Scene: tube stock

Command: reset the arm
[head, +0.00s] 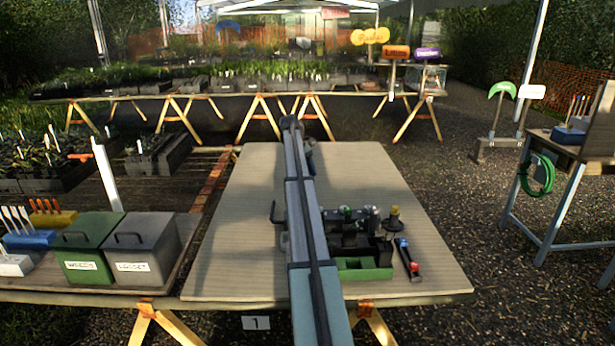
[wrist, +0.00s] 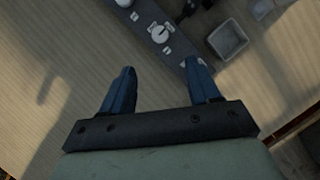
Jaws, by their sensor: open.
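My gripper (wrist: 160,82) shows in the wrist view as two dark blue fingers set well apart, with nothing between them. Below the fingertips is the pale ribbed tabletop. In the head view my long grey arm reaches away from the camera across the table (head: 235,220). The gripper end is mostly hidden behind the arm there. A dark grey bar with white knobs (wrist: 160,33) lies past the fingers in the wrist view, close to the right fingertip in the picture; I cannot tell if they touch.
A small grey tray (wrist: 228,40) is right of the fingers. Black fittings, a green tray (head: 365,274) and a dark strip with red and blue parts (head: 407,258) sit right of my arm. A green box (head: 84,262) and grey box (head: 143,262) stand left. The table's left part is clear.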

